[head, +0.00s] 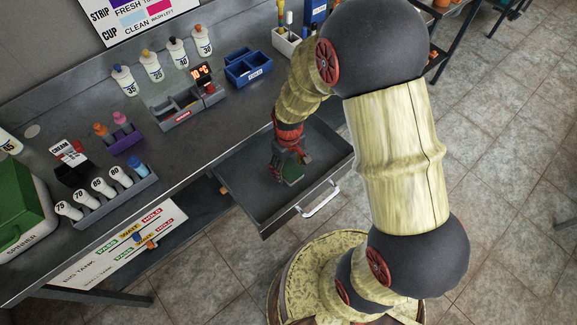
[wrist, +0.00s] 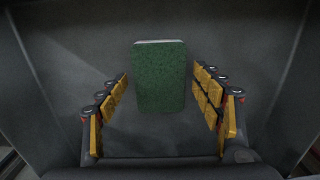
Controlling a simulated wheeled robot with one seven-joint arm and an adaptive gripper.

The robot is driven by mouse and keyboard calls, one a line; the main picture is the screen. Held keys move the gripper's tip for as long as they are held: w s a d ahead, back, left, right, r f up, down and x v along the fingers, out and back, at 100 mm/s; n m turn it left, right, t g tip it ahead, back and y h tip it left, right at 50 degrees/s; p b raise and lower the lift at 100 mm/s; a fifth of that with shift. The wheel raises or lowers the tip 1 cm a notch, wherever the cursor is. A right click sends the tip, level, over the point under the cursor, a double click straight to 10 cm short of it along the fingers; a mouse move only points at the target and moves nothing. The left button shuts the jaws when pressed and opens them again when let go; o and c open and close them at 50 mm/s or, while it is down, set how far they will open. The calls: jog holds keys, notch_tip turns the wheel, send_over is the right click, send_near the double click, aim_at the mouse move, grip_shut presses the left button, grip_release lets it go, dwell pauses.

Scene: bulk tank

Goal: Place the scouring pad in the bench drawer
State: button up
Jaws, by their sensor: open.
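The green scouring pad (wrist: 160,78) lies inside the open bench drawer, on its grey floor. It also shows in the head view (head: 293,173), partly hidden by my gripper. The bench drawer (head: 318,200) is pulled out from under the bench, with a pale handle on its front. Its grey inside fills most of the wrist view (wrist: 62,75). My gripper (head: 289,170) is down inside the drawer. In the wrist view its yellow-padded fingers (wrist: 163,112) are spread wide, with a gap on each side of the pad. The fingers do not touch the pad.
The grey bench (head: 170,160) holds several white bottles (head: 177,52), a divided tray with a red display (head: 182,104), a blue bin (head: 247,68) and a green spinner (head: 22,215). A board (head: 125,245) hangs below the front edge.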

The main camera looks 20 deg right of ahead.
notch_tip(320, 180, up, 12)
jog(key=p, duration=0.4)
notch_tip(320, 180, up, 16)
jog(key=m+t, duration=0.2)
jog(key=t, duration=0.1)
send_over(289, 168)
jog(key=s, duration=0.4)
jog(key=s+r+m+t, duration=0.1)
jog(key=s+r+t, duration=0.1)
jog(key=s+r, duration=0.8)
jog(key=shift+s+a+r+m+t, duration=0.15)
jog(key=shift+m+t, duration=0.15)
